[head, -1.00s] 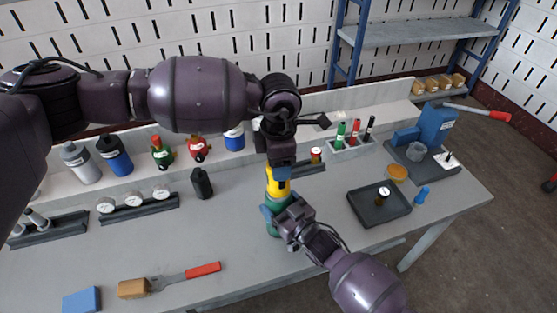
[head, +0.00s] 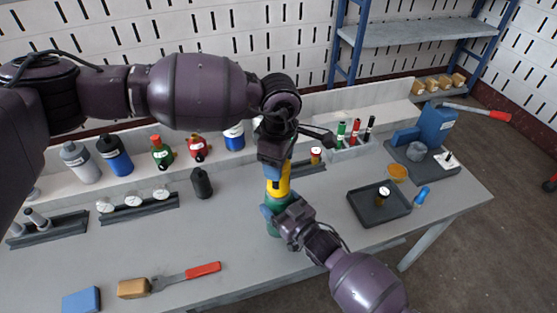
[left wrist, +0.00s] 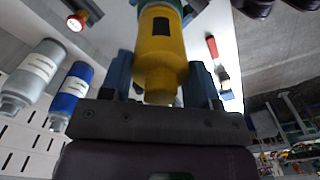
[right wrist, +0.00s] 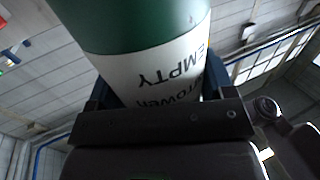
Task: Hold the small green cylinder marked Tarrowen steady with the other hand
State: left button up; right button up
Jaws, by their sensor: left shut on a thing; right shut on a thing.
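The small green cylinder (head: 273,229) stands on the table, mostly hidden by my right gripper in the head view. In the right wrist view the green cylinder (right wrist: 130,22) fills the upper middle; its white label reads EMPTY and a partly hidden name ending in "rowen". My right gripper (head: 279,215) is shut around its body. A yellow part (head: 278,180) with a dark patch sits on top of the cylinder. My left gripper (head: 275,168) is shut on this yellow part, which also shows between its fingers in the left wrist view (left wrist: 160,60).
A black bottle (head: 202,183) stands to the left. A dark tray (head: 365,212) holding a small gauge-topped item lies to the right. A red-handled tool (head: 203,270), a tan block and a blue block (head: 82,300) lie at the front left.

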pick_arm(q)
jog(key=m, duration=0.5)
dwell(0.3)
jog(key=shift+m, duration=0.4)
jog(key=m, duration=0.5)
jog(key=shift+m, duration=0.3)
jog(key=m, duration=0.5)
jog(key=shift+m, duration=0.3)
jog(key=m, duration=0.6)
jog(key=shift+f, duration=0.1)
